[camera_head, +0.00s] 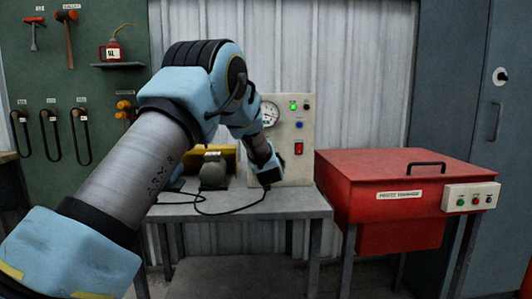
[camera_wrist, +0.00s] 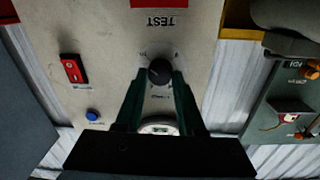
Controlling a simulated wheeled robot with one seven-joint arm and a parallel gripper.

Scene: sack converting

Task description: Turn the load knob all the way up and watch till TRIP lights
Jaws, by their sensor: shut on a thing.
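The load knob (camera_wrist: 159,70) is a round black knob on the pale test panel (camera_wrist: 205,60), seen upside down in the wrist view. My gripper (camera_wrist: 160,77) is shut on it, one dark green finger on each side. The knob's small scale marks cannot be read. In the head view the panel (camera_head: 283,171) stands on the bench, and my arm hides the knob. A green lamp (camera_head: 293,106) glows at its top. The lamp beside it (camera_head: 306,107) looks dark; its label is too small to read. The dial gauge (camera_head: 270,114) is partly covered by my arm.
A red switch (camera_wrist: 73,69) and a blue button (camera_wrist: 92,115) sit beside the knob. A grey motor (camera_head: 213,170) and a black cable lie on the grey bench (camera_head: 240,205). A red lidded cabinet (camera_head: 400,180) stands close on the right.

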